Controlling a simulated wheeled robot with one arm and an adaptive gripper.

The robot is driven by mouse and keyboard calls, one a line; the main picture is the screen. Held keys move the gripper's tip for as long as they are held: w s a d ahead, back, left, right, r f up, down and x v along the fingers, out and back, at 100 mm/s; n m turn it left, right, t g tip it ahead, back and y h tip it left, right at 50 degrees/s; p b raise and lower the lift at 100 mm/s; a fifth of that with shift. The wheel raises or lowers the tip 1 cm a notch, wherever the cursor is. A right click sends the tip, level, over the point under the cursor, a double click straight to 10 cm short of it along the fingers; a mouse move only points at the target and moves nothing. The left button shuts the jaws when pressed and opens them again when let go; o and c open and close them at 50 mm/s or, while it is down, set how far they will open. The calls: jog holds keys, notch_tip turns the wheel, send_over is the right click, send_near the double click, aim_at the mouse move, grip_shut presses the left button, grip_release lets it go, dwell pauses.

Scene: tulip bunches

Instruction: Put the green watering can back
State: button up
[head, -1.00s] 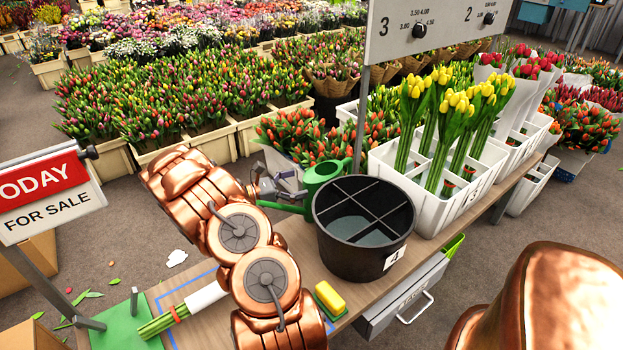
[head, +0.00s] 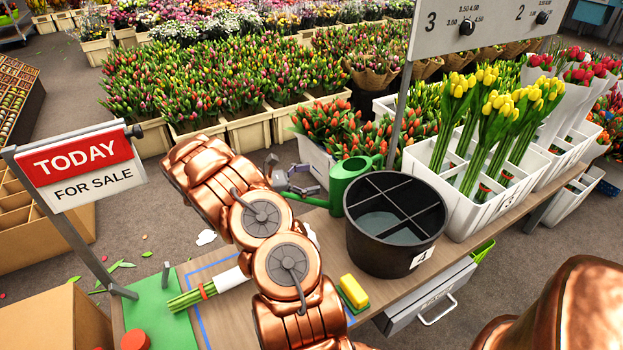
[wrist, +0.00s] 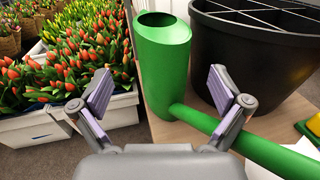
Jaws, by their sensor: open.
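The green watering can (head: 346,183) stands upright on the wooden bench, behind and left of the black divided bucket (head: 390,240). In the wrist view the can's body (wrist: 165,68) is upright, with its spout running toward the lower right. My gripper (head: 300,180) is at the left of the can in the head view. In the wrist view my gripper (wrist: 165,92) is open, with its two fingers spread and the can's body and spout showing beyond and between them. I cannot tell whether a finger touches the spout. My arm hides part of the bench.
The black bucket stands close beside the can. White crates of yellow tulips (head: 462,200) stand to the right. A yellow sponge (head: 354,291), a wrapped bunch (head: 205,290) and a blue-outlined area are on the bench. The sale sign (head: 82,168) stands at the left.

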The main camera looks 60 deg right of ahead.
notch_tip(320, 180, up, 10)
dwell(0.6)
jog(key=shift+a, duration=0.1)
dwell(0.5)
